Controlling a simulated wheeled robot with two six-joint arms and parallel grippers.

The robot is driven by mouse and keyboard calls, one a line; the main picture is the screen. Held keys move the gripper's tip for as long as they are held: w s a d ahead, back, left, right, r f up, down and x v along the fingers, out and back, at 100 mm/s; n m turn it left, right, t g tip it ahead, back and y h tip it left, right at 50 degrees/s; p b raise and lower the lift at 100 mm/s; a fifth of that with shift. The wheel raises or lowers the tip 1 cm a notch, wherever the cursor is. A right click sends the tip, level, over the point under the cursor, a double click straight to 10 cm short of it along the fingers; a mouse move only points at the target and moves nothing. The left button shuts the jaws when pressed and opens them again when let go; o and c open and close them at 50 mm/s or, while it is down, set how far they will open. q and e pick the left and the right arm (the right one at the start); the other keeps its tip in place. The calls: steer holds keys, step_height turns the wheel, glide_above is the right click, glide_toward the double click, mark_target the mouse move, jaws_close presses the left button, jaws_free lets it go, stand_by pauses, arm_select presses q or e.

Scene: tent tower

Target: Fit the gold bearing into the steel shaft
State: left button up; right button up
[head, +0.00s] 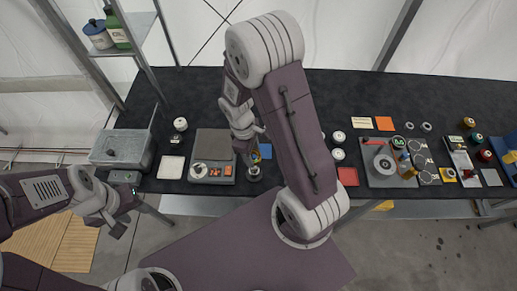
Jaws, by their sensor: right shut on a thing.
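My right gripper (252,158) points down over the front of the dark table. It is shut on a small gold piece, which looks like the gold bearing (256,157), mostly covered by the fingers. Just below it stands a small grey metal part that looks like the steel shaft (254,173). The bearing is over or at its top; I cannot tell whether they touch. My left gripper (119,222) hangs at the left, off the table's front edge, away from these parts. Its fingers are too small to read.
To the right are a red card (347,176), white jars (338,137) and a grey tray (374,180) of parts. The table's back is largely clear.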

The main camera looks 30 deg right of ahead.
step_height(320, 180, down, 5)
steer(key=b, duration=0.3)
steer(key=shift+r+b, duration=0.1)
steer(key=shift+b, duration=0.2)
steer(key=shift+s+f+b, duration=0.1)
steer(key=shift+f+b, duration=0.3)
steer(key=shift+f, duration=0.15)
steer(key=shift+r+p, duration=0.1)
steer(key=shift+p, duration=0.35)
stand_by(0.9)
steer(key=shift+f+b, duration=1.4)
steer(key=shift+f, duration=0.4)
steer(key=o, duration=1.5)
steer(key=shift+o, duration=0.2)
